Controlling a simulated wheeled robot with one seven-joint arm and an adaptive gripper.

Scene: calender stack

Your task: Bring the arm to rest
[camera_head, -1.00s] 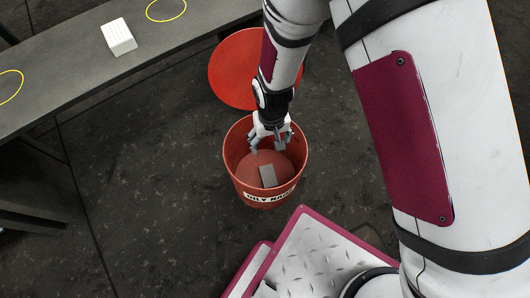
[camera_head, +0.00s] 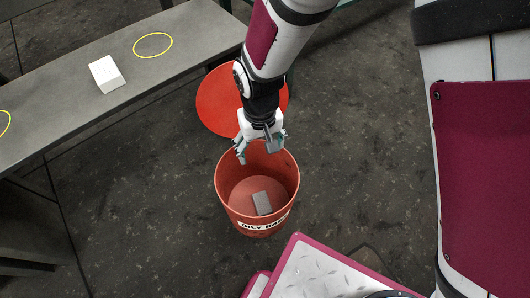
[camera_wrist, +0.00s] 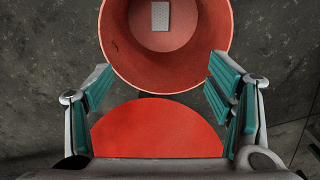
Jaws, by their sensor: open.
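My gripper (camera_head: 258,148) is open and empty, above the back rim of a red bin in the head view. In the wrist view my gripper (camera_wrist: 158,88) shows its two teal-padded fingers spread apart with nothing between them. The red bin (camera_head: 222,188) stands upright on the floor with a partly readable label on its front. A grey block (camera_head: 262,203) lies on the bin's bottom. The wrist view also shows the bin (camera_wrist: 212,62) and the perforated grey block (camera_wrist: 160,15) inside it.
A round red lid (camera_head: 212,105) lies on the floor behind the bin. A grey bench (camera_head: 60,120) at the left bears a white block (camera_head: 107,75) and yellow ring markings (camera_head: 153,46). The floor right of the bin (camera_head: 350,150) is clear.

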